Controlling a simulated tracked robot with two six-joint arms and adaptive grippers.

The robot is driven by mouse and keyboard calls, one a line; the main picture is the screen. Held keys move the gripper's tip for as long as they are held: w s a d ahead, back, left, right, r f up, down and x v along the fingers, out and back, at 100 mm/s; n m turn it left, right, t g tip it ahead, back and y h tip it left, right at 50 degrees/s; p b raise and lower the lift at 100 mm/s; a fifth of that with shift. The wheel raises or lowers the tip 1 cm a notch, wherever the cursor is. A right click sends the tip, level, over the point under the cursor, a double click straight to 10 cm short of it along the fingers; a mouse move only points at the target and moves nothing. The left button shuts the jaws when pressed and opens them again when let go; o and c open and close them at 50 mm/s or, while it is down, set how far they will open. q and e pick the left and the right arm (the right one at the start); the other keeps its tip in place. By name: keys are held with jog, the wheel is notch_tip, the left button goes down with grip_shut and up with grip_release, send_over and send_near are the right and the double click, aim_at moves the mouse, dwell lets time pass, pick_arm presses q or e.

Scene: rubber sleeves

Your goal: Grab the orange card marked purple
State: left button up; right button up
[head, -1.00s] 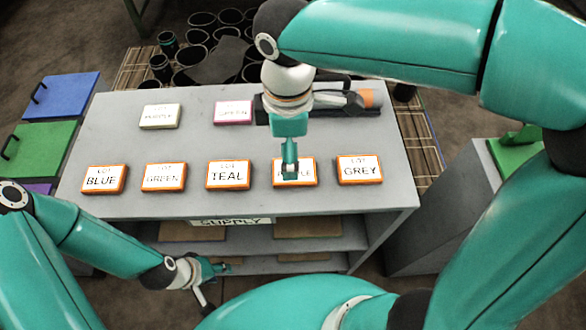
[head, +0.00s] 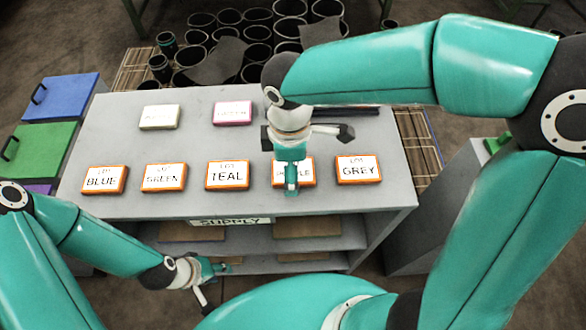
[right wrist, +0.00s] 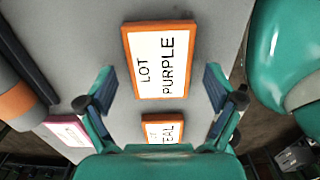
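The orange-edged card reading LOT PURPLE (head: 307,172) lies flat in the front row on the grey table, partly covered by my right gripper (head: 291,190) in the head view. In the right wrist view the whole purple card (right wrist: 160,60) shows beyond the fingertips. My right gripper (right wrist: 160,90) is open and empty there, its fingers spread wider than the card and apart from it. My left gripper (head: 221,268) is low in front of the table, away from the cards; its finger opening is seen too edge-on to judge.
A cream card (head: 159,117) and pink card (head: 233,113) lie behind. A grey cylinder with an orange band (right wrist: 15,100) is beside the gripper in the wrist view.

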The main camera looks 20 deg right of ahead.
jog(key=c, duration=1.1)
jog(key=shift+o, duration=0.2)
jog(key=shift+r, duration=0.15)
